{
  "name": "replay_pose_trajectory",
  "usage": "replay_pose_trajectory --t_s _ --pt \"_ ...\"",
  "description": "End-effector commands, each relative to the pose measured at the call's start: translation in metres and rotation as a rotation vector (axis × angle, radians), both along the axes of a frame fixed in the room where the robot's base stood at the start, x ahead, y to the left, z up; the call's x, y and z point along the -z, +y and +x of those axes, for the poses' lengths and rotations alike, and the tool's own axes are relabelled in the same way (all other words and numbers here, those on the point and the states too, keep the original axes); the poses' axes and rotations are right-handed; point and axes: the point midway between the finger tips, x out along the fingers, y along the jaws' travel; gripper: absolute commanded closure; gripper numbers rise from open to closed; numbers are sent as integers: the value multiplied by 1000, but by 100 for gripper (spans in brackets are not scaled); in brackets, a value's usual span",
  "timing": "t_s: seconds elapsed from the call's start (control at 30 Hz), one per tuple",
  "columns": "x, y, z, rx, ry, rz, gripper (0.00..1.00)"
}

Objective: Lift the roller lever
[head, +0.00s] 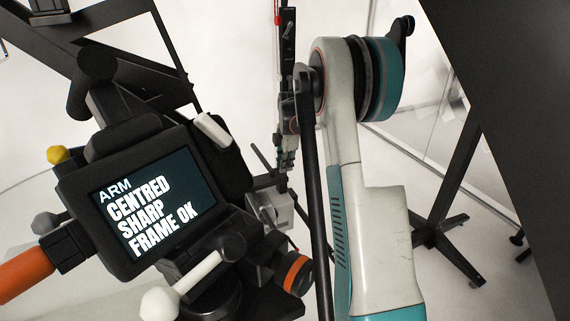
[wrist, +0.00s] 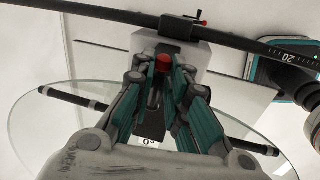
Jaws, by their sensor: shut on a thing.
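In the wrist view my gripper (wrist: 163,70) has its teal and grey fingers closed in from both sides around a small red-tipped part (wrist: 163,62), which looks like the roller lever's end. The fingers hide most of the part below the red tip. It sits in front of a light grey housing (wrist: 203,62). In the head view my arm covers much of the middle, and I cannot make out the fingertips or the lever clearly there. A small grey box (head: 272,207) shows low behind my arm.
In the wrist view a clear round disc (wrist: 40,128) spreads below, and a dark rod (wrist: 110,15) with a clamp crosses the top. In the head view a black monitor (head: 75,205) reading "FRAME OK" stands left, a white-knobbed handle (head: 160,303) below it, and a dark stand (head: 440,215) right.

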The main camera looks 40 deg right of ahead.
Motion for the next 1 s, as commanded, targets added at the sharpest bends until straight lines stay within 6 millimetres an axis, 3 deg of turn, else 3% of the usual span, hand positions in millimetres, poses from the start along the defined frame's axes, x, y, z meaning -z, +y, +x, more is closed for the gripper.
replay_pose_trajectory --t_s 0.23,0.27,0.33,0.77,1.0 --pt "0 0 0 1 0 -1 100" --pt "0 0 0 1 0 -1 83" --pt "0 0 0 1 0 -1 69" --pt "-6 0 -1 1 0 -1 69" --pt "-46 3 -9 2 0 -1 69"
